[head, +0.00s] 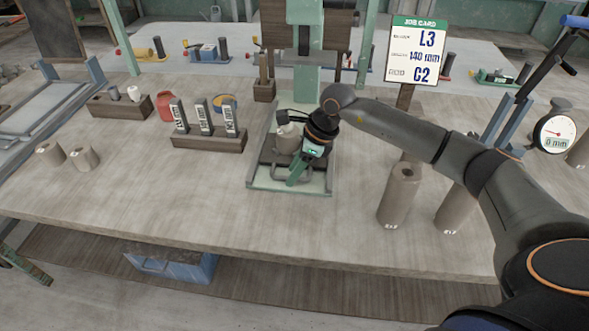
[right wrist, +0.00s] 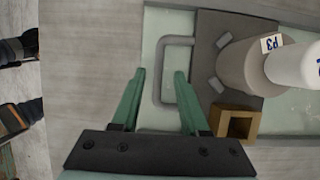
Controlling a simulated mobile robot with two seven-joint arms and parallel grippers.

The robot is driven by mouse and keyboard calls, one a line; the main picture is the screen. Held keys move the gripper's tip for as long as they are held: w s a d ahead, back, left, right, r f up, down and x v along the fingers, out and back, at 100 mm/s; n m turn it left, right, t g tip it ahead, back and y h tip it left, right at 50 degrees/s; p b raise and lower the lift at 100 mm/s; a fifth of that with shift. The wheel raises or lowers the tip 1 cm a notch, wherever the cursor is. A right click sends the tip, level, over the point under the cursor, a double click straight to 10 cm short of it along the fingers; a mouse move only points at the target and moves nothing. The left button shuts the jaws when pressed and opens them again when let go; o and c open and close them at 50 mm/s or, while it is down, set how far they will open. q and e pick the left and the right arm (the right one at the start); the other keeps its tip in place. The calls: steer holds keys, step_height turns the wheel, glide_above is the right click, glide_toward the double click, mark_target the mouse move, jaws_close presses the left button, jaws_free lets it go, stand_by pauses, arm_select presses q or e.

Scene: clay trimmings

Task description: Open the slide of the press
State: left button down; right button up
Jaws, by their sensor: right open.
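The press (head: 305,85) is a green frame at the back middle of the table. Its dark slide plate (right wrist: 207,60) lies on a pale green base (head: 262,184) and carries a grey U-shaped handle (right wrist: 157,75). A clay cylinder (right wrist: 235,75) with a P3 tag stands on the plate; it also shows in the head view (head: 286,141). My right gripper (right wrist: 159,72) is open and empty. In the wrist view its fingers appear either side of the handle's outer bar; I cannot tell the height gap. My left gripper is in neither view.
A job card (head: 417,52) reads L3, 140 mm, C2. A gauge (head: 555,133) reads 0 mm. Clay cylinders (head: 400,195) stand right of the press. A wooden rack (head: 208,139) of labelled blocks stands left. The table front of the press is clear.

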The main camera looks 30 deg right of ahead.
steer(key=v, duration=1.2)
steer(key=shift+r+b, duration=0.25)
steer(key=shift+b, duration=0.05)
steer(key=shift+s+d+f, duration=0.1)
